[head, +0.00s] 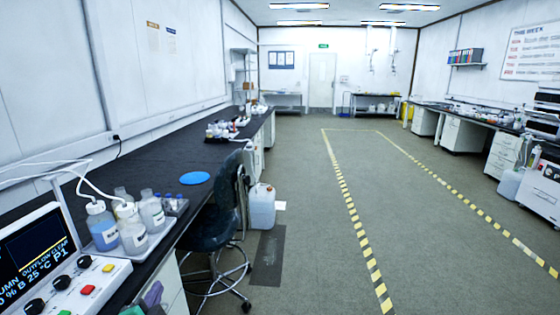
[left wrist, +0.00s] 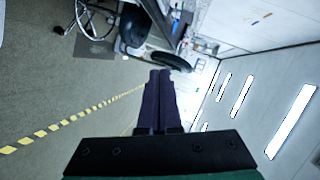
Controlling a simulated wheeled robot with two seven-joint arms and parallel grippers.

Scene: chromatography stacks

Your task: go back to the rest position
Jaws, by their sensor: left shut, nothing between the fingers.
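My left gripper (head: 153,292) shows at the bottom edge of the head view, its dark purple fingers beside the front edge of the black bench. In the left wrist view the left gripper (left wrist: 160,74) has its two fingers together, with nothing between them. It touches nothing that I can see. My right gripper is in neither view.
The black bench (head: 113,189) runs along the left wall, with bottles (head: 133,228) and an instrument with a screen (head: 36,250) near me. A chair (head: 212,222) and a jug (head: 262,206) stand beside it. The floor (head: 322,220) to the right is clear, with striped tape.

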